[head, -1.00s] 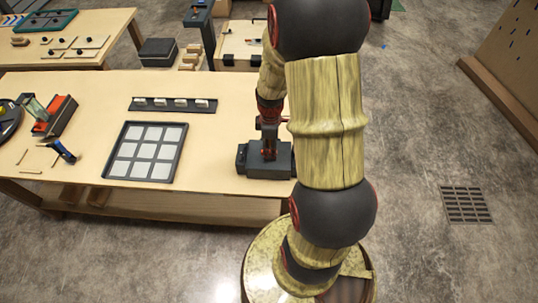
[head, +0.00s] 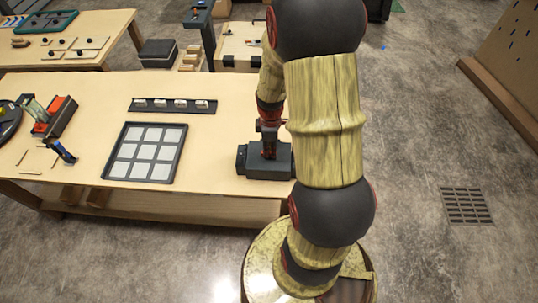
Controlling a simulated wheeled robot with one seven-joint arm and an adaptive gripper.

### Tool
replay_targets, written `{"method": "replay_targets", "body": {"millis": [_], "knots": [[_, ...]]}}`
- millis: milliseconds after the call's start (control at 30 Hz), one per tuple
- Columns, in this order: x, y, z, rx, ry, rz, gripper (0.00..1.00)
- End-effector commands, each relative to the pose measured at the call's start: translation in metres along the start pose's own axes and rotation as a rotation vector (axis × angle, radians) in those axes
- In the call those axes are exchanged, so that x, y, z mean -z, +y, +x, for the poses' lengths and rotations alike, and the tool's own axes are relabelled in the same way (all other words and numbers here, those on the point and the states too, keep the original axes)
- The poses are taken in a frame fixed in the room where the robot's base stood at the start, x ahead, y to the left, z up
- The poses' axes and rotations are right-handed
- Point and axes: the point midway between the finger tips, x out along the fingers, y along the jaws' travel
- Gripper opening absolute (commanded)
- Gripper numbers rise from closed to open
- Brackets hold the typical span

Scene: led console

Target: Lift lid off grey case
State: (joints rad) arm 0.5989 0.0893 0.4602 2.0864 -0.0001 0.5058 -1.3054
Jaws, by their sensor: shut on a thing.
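The grey case (head: 258,170) sits on the right end of the wooden workbench, near its front edge. It is dark grey and box-shaped, and its right end is hidden behind my arm. My gripper (head: 268,151) points down at the top of the case, its reddish fingers shut at the middle of the lid. The part they hold is too small and covered to make out. I see no clear gap between the lid and the case body.
A black-framed panel of pale square tiles (head: 122,172) lies left of the case. Behind it is a dark strip with several white pieces (head: 191,106). A red and black tool (head: 62,115) and a blue-black tool (head: 62,151) lie at the left. Bare bench top (head: 215,140) separates panel and case.

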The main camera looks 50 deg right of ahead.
Motion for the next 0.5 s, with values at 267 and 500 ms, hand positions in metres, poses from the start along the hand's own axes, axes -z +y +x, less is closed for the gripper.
{"method": "replay_targets", "body": {"millis": [267, 500], "knots": [[0.0001, 0.0003, -0.0003, -0.001, 0.000, 0.000, 0.00], [0.0001, 0.0005, -0.0034, -0.001, 0.000, 0.000, 0.00]]}}
